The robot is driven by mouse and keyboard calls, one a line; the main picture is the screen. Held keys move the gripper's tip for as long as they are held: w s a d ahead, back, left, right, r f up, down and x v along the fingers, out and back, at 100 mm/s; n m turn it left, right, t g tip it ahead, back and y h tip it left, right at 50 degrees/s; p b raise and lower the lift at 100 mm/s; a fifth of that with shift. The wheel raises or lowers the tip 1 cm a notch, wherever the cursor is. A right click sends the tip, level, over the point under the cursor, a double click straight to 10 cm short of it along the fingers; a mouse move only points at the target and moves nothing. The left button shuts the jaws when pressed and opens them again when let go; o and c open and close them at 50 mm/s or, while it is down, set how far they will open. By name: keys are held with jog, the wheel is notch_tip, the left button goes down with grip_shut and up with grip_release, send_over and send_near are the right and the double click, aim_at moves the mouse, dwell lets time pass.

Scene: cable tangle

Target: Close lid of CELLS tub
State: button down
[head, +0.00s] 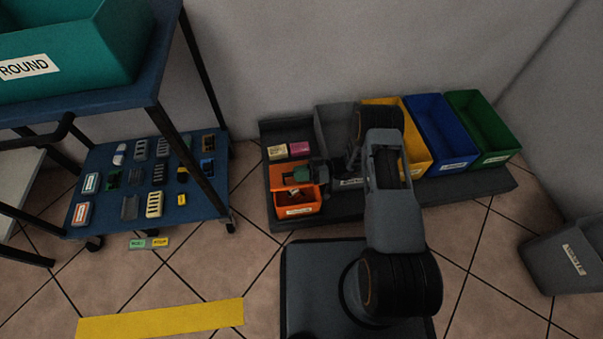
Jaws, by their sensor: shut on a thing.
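A small orange tub (298,211) stands at the left end of the dark floor platform, with a white label on its front too small to read. Its orange lid (282,170) is raised at the back, so the tub is open and dark contents show inside. My gripper (303,174) is at the lid, above the tub, reaching in from the right. It is shut on the lid; the exact grip is small and partly hidden by the gripper. A green patch shows at the fingers.
Grey (335,120), yellow (418,150), blue (440,130) and green (482,130) bins stand right of the tub on the platform (470,192). A cart (205,208) with small parts is at left.

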jog(key=shift+a, duration=0.1)
jog(key=c, duration=1.2)
grip_release()
jog(key=shift+s, duration=0.1)
jog(key=shift+o, duration=1.2)
jog(key=shift+d, duration=0.2)
jog(key=w+d+p, duration=0.2)
jog(key=d, duration=1.1)
jog(key=shift+d, duration=0.3)
